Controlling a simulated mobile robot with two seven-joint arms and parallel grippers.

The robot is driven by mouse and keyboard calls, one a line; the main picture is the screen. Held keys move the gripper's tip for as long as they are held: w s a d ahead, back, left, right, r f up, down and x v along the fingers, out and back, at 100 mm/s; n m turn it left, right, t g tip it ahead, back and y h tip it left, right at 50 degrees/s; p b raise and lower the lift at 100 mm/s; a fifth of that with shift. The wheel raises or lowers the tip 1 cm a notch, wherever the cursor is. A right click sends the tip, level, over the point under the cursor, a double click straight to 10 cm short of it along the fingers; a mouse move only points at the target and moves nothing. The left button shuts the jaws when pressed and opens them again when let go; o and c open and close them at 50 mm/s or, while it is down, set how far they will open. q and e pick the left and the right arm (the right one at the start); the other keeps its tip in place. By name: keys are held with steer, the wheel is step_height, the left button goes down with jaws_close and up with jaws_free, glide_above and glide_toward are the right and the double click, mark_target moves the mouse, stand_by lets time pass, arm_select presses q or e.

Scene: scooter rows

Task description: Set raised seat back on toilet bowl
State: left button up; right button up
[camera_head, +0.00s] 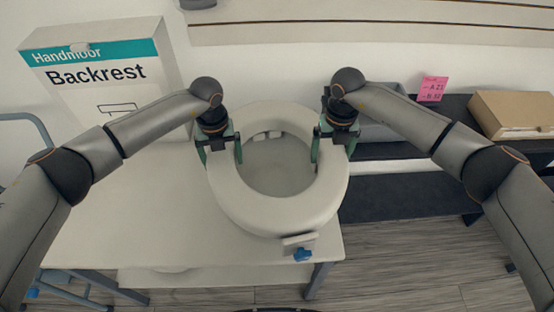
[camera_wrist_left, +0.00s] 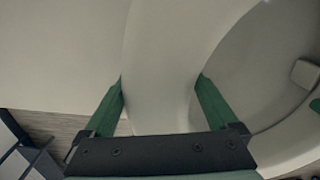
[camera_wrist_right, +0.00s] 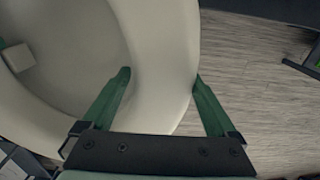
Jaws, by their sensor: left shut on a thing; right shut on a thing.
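The raised seat (camera_head: 277,215) is a thick white ring with an open middle, in the centre of the head view. A bracket with a blue knob (camera_head: 302,254) shows at its near edge. My left gripper (camera_head: 220,158) is shut on the ring's left side; the left wrist view shows its green fingers on either side of the rim (camera_wrist_left: 165,75). My right gripper (camera_head: 331,155) is shut on the ring's right side, with the rim (camera_wrist_right: 160,60) between its fingers. No toilet bowl can be made out; the seat hides what lies directly below it.
A white table (camera_head: 165,215) lies under and left of the seat. A Backrest box (camera_head: 105,85) stands at its back left. A dark shelf (camera_head: 400,195) with a cardboard box (camera_head: 512,112) is at the right. Wood floor (camera_head: 400,265) shows at the front right.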

mark_target(221, 152)
arm_select(q)
jaws_close()
arm_select(e)
jaws_close()
arm_select(q)
steer(key=shift+w+r, duration=0.1)
steer(key=shift+r, duration=0.1)
arm_select(e)
steer(key=shift+w+r, duration=0.1)
steer(key=shift+r, duration=0.1)
